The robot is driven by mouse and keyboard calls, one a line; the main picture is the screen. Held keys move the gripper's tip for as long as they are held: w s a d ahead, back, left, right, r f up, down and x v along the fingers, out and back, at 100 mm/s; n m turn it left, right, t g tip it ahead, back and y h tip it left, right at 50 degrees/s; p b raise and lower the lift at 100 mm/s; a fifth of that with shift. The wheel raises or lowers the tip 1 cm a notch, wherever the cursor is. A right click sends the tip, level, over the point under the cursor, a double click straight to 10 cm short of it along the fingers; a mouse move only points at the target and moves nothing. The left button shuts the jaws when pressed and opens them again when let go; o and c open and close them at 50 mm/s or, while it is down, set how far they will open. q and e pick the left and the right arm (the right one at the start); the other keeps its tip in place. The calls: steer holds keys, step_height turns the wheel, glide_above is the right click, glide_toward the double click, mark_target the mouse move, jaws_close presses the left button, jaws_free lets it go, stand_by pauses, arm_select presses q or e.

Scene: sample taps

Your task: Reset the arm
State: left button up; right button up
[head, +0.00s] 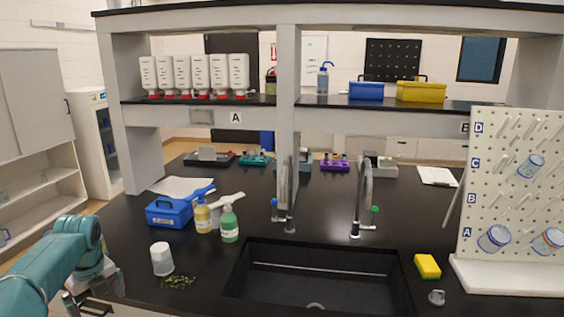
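My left arm, teal, comes in at the lower left, beside the front left edge of the black bench (130,235). My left gripper (92,289) is low at the end of it, partly hidden and cut by the frame; its opening is unclear. It is apart from the bench items. My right arm and gripper are not in view. Two metal taps stand behind the black sink (315,285): one with a blue handle (284,195) and one with a green handle (365,195).
A white-lidded cup (162,258) and green scraps (178,282) lie nearest my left gripper. Yellow (203,218) and green bottles (229,223) and a blue box (169,213) stand behind. A yellow sponge (428,266) and pegboard (500,225) are at right. A shelf (320,116) spans above.

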arm_select(q)
steer(key=s+d+f+n+h, duration=0.2)
steer(key=d+f+n, duration=0.3)
steer(key=d+f, duration=0.6)
steer(key=s+d+f+n+h, duration=0.2)
steer(key=d+f+n, duration=0.3)
steer(key=d+f, duration=0.65)
steer(key=s+d+f+n, duration=0.2)
steer(key=s+d+n, duration=0.2)
steer(key=s, duration=0.3)
steer(key=s+d+f+n+h, duration=0.1)
steer(key=s+d+f+n, duration=0.2)
steer(key=s+n, duration=0.3)
steer(key=s+d+f+n, duration=0.3)
steer(key=s+d+n, duration=0.2)
steer(key=s, duration=0.5)
steer(key=shift+f+n+h, duration=0.2)
steer(key=shift+n+h, duration=0.1)
steer(key=shift+a, duration=0.1)
steer(key=c, duration=1.1)
steer(key=shift+s+a, duration=0.1)
steer(key=shift+a, duration=0.05)
